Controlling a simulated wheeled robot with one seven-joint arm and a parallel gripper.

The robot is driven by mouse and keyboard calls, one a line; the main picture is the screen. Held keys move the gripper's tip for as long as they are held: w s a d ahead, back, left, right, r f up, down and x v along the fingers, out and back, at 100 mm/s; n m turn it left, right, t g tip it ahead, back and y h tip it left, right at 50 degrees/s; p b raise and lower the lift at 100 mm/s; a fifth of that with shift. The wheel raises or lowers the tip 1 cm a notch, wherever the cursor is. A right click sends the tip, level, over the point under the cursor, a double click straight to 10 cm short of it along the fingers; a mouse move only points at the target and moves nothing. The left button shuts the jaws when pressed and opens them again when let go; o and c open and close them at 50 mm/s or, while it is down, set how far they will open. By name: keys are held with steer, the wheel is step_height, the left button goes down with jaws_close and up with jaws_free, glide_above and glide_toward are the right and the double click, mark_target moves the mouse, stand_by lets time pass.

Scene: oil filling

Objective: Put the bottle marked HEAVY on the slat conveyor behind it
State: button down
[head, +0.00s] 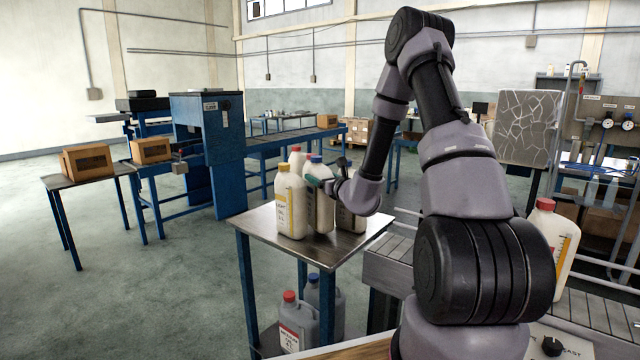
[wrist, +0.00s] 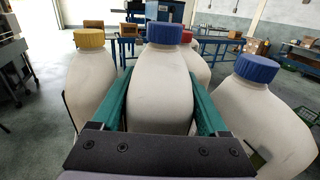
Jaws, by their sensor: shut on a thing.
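My gripper (wrist: 163,100) is shut on a white bottle with a blue cap (wrist: 163,62), its teal fingers on both sides of the body. In the head view this bottle (head: 324,210) is among other bottles at the steel-topped table (head: 262,222), partly hidden by my wrist. It looks upright; I cannot tell whether its base touches the table. No HEAVY mark is readable on it. A slat conveyor (head: 388,270) runs to the right of the table, partly hidden by my arm.
A yellow-capped bottle (wrist: 90,75) is close on the left, another blue-capped bottle (wrist: 257,105) on the right, and a red-capped one (wrist: 192,55) beyond. Grey jugs (head: 297,322) are under the table.

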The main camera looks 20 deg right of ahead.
steer(key=shift+f, duration=0.75)
steer(key=shift+c, duration=0.8)
jaws_free()
steer(key=shift+f, duration=0.2)
